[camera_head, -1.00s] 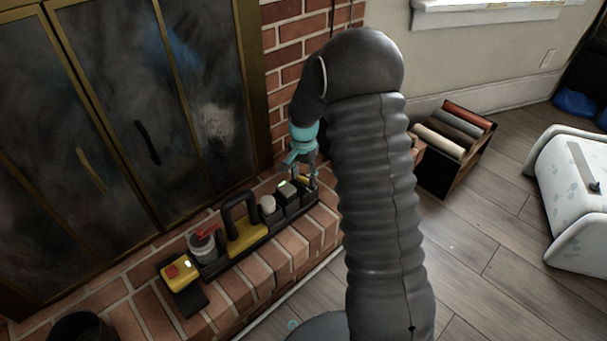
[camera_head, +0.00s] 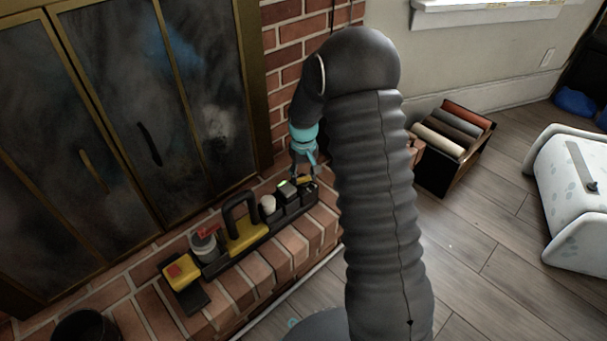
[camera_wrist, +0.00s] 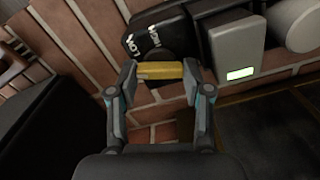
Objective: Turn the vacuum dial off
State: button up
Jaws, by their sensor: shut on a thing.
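The vacuum dial (camera_wrist: 158,70) shows in the wrist view as a yellow bar-shaped grip on a dark round base. In the head view my gripper (camera_head: 303,172) is at the far right end of the device row on the brick hearth, and the dial (camera_head: 305,181) is partly hidden there.
A grey box with a lit panel (camera_wrist: 234,48) is beside the dial. Along the row stand a yellow block with a black handle (camera_head: 243,233) and a red-topped unit (camera_head: 205,242). Fireplace doors (camera_head: 130,130) rise behind. A crate of rolls (camera_head: 452,150) stands on the floor, right.

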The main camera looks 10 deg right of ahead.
jog(key=shift+n, duration=1.9)
jog(key=o, duration=1.2)
jog(key=shift+c, duration=0.2)
